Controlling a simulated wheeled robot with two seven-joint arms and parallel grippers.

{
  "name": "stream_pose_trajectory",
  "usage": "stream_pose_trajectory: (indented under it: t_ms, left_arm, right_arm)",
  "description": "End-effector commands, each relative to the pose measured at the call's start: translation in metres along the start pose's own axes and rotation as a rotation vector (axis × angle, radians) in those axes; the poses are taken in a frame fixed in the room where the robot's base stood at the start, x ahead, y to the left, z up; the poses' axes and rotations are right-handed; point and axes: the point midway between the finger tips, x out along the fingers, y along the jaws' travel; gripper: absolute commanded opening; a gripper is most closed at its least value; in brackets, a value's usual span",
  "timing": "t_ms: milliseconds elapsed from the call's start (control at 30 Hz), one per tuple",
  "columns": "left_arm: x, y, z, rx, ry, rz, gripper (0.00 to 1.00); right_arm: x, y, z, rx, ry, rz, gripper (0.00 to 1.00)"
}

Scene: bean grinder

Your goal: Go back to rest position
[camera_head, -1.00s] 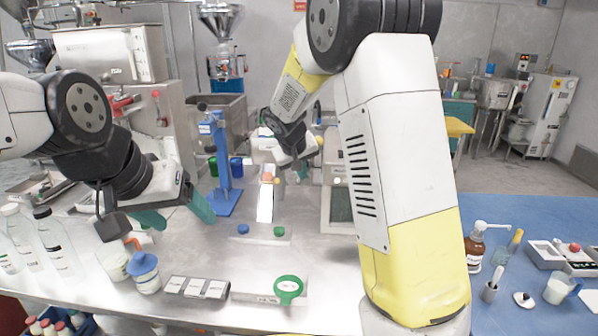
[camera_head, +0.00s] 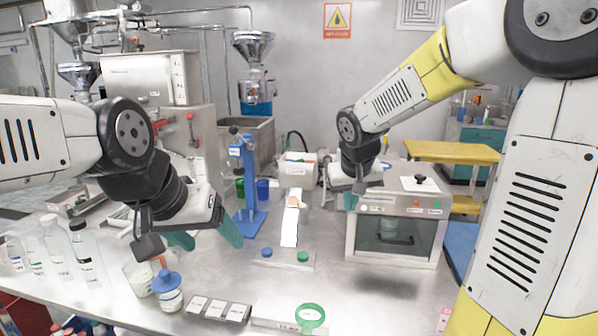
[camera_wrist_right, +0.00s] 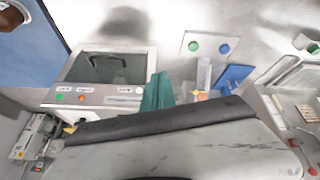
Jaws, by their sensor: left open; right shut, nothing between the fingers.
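My left gripper (camera_head: 207,239) is over the left part of the metal table in the head view. Its two teal fingers are apart, pointing down, with nothing between them. It is above and behind a white jar with a blue lid (camera_head: 168,293). My right gripper (camera_head: 350,201) is further back, above the left end of a steel box with a glass front (camera_head: 393,238). Its teal fingers are together and empty; they show in the right wrist view (camera_wrist_right: 157,92). My right arm covers the right side of the head view.
Clear bottles (camera_head: 88,255) stand at the left. A green ring (camera_head: 310,316) lies at the front edge. A yellow-topped table (camera_head: 450,152) is behind.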

Motion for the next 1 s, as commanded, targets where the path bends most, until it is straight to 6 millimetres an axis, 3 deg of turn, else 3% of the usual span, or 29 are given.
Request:
stream_pose_trajectory:
  t_ms: [100, 300, 500, 700, 1000]
  left_arm:
    - [0.000, 0.000, 0.000, 0.000, 0.000, 0.000, 0.71]
    - [0.000, 0.000, 0.000, 0.000, 0.000, 0.000, 0.71]
    - [0.000, 0.000, 0.000, 0.000, 0.000, 0.000, 0.71]
    - [0.000, 0.000, 0.000, 0.000, 0.000, 0.000, 0.71]
    - [0.000, 0.000, 0.000, 0.000, 0.000, 0.000, 0.71]
  right_arm:
    - [-0.042, 0.012, 0.040, 0.060, 0.009, -0.082, 0.00]
    - [-0.099, 0.012, 0.106, 0.105, 0.045, -0.181, 0.00]
    - [-0.128, 0.001, 0.153, 0.113, 0.087, -0.221, 0.00]
    - [-0.135, -0.005, 0.169, 0.110, 0.099, -0.231, 0.00]
    - [-0.135, -0.006, 0.169, 0.109, 0.099, -0.231, 0.00]
